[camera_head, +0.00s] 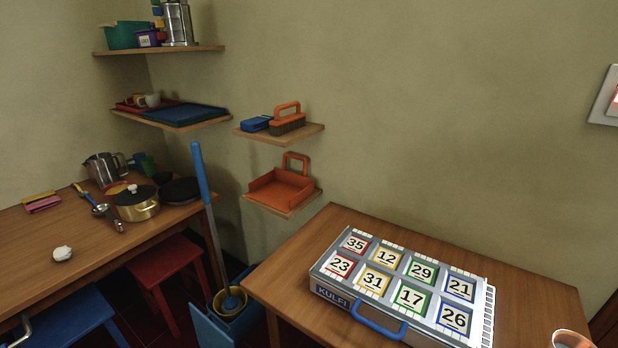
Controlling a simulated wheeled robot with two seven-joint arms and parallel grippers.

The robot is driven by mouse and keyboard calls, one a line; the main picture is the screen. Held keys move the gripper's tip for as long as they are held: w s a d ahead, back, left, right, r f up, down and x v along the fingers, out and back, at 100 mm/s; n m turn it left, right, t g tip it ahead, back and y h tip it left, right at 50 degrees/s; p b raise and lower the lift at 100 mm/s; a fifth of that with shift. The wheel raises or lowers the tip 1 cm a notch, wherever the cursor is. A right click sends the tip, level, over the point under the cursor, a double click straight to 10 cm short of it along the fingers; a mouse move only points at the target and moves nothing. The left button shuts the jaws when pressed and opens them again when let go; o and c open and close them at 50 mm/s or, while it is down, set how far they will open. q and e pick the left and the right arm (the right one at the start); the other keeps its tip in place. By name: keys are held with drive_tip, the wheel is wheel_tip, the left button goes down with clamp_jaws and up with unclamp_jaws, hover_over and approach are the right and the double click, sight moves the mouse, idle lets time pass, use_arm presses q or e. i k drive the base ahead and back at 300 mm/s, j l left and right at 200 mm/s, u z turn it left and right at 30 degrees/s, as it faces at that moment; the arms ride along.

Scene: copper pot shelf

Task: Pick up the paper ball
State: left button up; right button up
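A small white crumpled paper ball (63,253) lies on the left wooden table (50,285), near its front edge. Nothing touches it, and bare wood surrounds it. Neither of my grippers shows in the head view, so I cannot see how they stand.
A lidded pot (137,204), ladle (96,206) and metal jug (102,170) stand behind the ball. A blue stool (75,318) and red stool (165,272) stand by that table. A mop (207,205) leans between the tables. A numbered case (405,285) lies on the right table.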

sight(64, 253)
drive_tip(key=u, duration=1.3)
